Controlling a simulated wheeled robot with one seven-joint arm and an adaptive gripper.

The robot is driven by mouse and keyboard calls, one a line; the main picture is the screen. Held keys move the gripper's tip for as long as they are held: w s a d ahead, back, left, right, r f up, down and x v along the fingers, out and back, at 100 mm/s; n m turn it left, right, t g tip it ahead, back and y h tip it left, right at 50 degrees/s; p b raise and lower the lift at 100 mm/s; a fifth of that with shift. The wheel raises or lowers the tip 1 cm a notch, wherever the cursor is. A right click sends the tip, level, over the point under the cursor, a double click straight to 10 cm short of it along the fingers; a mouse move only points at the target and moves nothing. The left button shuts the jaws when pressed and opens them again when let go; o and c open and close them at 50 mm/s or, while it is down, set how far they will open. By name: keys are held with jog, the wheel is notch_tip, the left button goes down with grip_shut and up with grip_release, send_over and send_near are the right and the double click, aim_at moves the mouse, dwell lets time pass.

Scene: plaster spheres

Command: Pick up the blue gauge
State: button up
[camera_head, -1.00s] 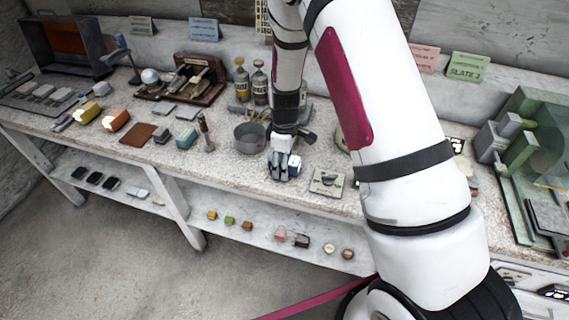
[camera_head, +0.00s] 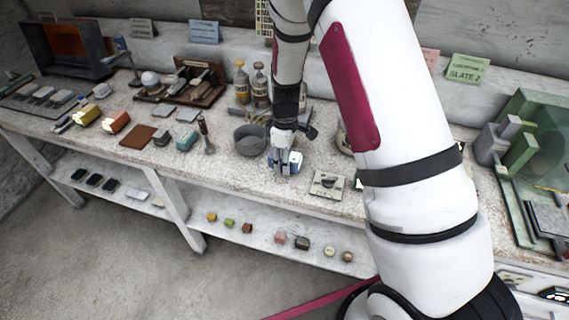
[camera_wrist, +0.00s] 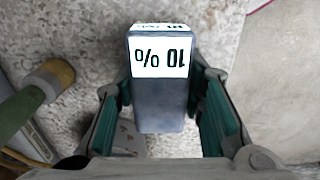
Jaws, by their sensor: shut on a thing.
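The blue gauge (camera_wrist: 160,102) is a dark blue-grey block with a white label reading "10 %", upside down in the wrist view. My gripper (camera_wrist: 162,84) is shut on it, with a green-lined finger at each side. In the head view, my gripper (camera_head: 286,164) is over the front part of the bench, and the gauge shows as a small blue and white patch (camera_head: 297,158) at its right. The fingers partly cover the gauge there, and I cannot tell whether its underside touches the bench.
A grey round pot (camera_head: 250,140) stands just left of my gripper. A pale plate with a dark fitting (camera_head: 326,183) lies to the right. Bottles (camera_head: 242,84) stand behind. The bench's front edge (camera_head: 260,200) is close, with a shelf of small blocks below.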

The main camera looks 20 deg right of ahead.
jog(key=shift+w+r, duration=0.1)
jog(key=shift+r, duration=0.7)
jog(key=s+a, duration=0.2)
jog(key=s, duration=0.6)
jog(key=s+a+r, duration=0.1)
jog(key=s, duration=0.6)
jog(key=shift+s+a+r, duration=0.25)
jog(key=shift+s+a, duration=0.15)
